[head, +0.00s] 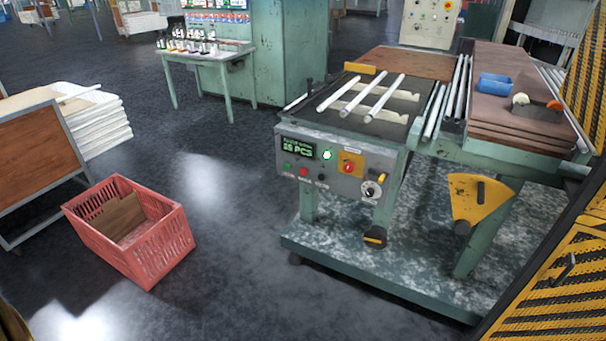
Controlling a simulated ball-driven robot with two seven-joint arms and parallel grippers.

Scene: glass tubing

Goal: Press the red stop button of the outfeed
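The outfeed (353,126) is a green machine table with several white glass tubes on top and a grey control panel (333,178) on its front. A small red button (304,172) sits on the panel below the green-lit display (297,147), between a green button (288,166) and a black button (321,177). A red knob on a yellow plate (349,167) is further right. The small labels are too blurred to read. Nothing touches the panel. Neither of my grippers is in view.
A red crate (165,253) with cardboard inside stands on the floor left of the machine. A yellow perforated guard (560,285) fills the lower right. A yellow bracket (478,196) juts out right of the panel. Floor in front of the panel is clear.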

